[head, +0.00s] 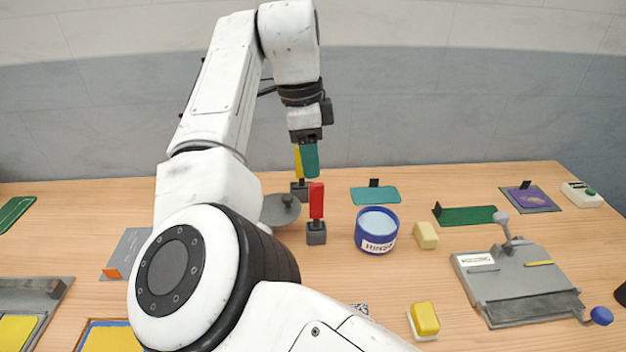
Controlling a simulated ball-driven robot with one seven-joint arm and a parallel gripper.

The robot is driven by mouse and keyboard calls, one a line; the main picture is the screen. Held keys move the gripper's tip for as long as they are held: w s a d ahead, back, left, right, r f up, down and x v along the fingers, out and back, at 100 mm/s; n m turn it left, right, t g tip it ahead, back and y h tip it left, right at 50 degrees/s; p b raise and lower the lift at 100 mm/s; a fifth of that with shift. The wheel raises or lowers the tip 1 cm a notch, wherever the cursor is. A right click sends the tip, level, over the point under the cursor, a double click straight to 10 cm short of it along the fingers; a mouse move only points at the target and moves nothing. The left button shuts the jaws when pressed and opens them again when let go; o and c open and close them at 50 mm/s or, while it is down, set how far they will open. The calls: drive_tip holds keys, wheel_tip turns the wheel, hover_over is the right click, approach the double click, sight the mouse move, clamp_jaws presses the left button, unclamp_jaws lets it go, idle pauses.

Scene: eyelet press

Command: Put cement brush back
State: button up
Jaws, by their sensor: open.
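My gripper (310,165) points down above the back middle of the table. A teal piece shows at its end; I cannot tell whether it is a finger or something behind. A red upright handle (316,200) stands in a small dark grey block (316,234), in front of and below my gripper. A yellow upright handle (298,160) stands in another grey block (299,191) behind, partly covered by the teal piece. I cannot tell which handle, if either, is the cement brush; no bristles show.
A blue pot labelled as rinse (377,230) stands right of the red handle, beside a cream block (426,235). A yellow block (424,319) is nearer. A grey press (520,280) with a lever fills the right. Teal (368,196) and green (466,216) mats lie behind.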

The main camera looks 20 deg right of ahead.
drive_tip(key=shift+a+r, duration=0.15)
drive_tip(key=shift+r, duration=1.25)
drive_tip(key=shift+o, duration=0.2)
